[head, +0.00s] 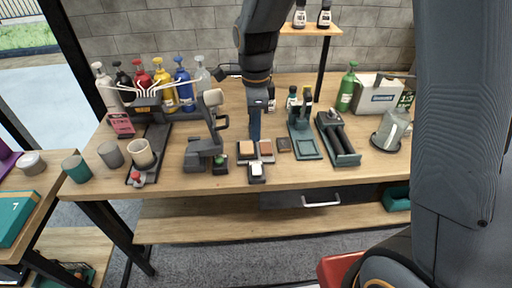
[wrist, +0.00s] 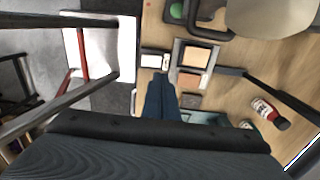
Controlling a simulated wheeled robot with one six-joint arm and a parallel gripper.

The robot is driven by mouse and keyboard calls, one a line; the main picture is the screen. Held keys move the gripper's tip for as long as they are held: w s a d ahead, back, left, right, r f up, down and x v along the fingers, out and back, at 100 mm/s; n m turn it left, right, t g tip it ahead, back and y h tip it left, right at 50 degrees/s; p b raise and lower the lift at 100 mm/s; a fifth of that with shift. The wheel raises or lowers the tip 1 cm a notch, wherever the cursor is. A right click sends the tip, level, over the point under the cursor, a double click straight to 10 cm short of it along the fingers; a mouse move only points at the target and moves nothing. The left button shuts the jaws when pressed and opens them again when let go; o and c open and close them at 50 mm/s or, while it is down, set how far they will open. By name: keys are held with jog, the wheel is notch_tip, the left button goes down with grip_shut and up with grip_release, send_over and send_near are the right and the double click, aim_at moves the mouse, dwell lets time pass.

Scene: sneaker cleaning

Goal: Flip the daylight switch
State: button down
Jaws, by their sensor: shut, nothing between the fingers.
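A small white rocker on a dark base, likely the daylight switch (head: 257,169), sits near the front edge of the wooden workbench (head: 310,179). No readable label shows on it. In the wrist view the white switch (wrist: 153,61) lies just beyond the fingertips. My gripper (head: 254,139) is shut and empty, pointing down behind the switch and the pads. In the wrist view its blue fingers (wrist: 160,80) are together, close to the switch in the picture. I cannot tell the exact height of the tips above the bench.
Tan and brown pads (head: 246,148) lie directly behind the switch. A grey machine (head: 205,140) with a green button (head: 219,159) stands to the left. A teal stand (head: 304,140) and a teal tray (head: 338,140) stand to the right. Coloured bottles (head: 160,84) line the back left.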

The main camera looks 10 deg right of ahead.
jog(key=shift+w+r+b, duration=0.2)
jog(key=shift+r, duration=0.8)
jog(key=shift+w+r+b, duration=0.15)
jog(key=shift+r, duration=0.8)
